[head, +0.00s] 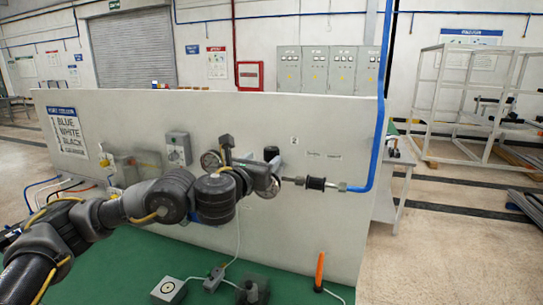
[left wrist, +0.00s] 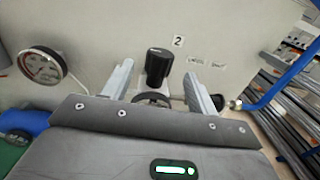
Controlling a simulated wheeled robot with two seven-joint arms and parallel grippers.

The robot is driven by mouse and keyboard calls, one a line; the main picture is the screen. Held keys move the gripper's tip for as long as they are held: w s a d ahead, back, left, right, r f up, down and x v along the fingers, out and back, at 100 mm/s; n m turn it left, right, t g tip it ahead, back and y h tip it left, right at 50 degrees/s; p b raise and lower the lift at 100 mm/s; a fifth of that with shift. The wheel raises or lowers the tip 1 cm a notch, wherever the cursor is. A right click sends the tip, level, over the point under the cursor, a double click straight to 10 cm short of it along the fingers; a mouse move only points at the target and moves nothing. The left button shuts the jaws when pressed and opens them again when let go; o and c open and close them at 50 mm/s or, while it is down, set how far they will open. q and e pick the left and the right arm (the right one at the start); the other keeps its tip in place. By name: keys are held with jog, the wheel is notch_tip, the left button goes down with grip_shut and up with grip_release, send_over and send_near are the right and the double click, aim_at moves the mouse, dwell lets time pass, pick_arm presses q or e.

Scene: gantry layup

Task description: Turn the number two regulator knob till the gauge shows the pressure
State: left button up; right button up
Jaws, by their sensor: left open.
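The number two regulator knob (left wrist: 157,66) is a black ribbed cylinder on the pale panel, beside a small "2" label (left wrist: 178,41). In the head view the knob (head: 271,153) shows just above my left gripper (head: 272,182). In the left wrist view my left gripper (left wrist: 158,80) is open, with one finger on each side of the knob and a visible gap to each. A round gauge (left wrist: 40,66) is at the left; its reading is too small to tell. It also shows in the head view (head: 210,161), partly behind my arm. My right gripper is out of view.
A blue pipe (head: 379,130) runs down to a fitting (head: 316,183) right of the regulator. A grey box (head: 177,150) is on the panel further left. An orange-handled tool (head: 319,270) and a small grey box (head: 168,290) are on the green surface (head: 200,262).

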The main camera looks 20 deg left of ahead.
aim_at(268, 154)
pick_arm(q)
jog(key=w, duration=0.4)
jog(key=w+d+p, duration=0.1)
jog(key=w, duration=0.2)
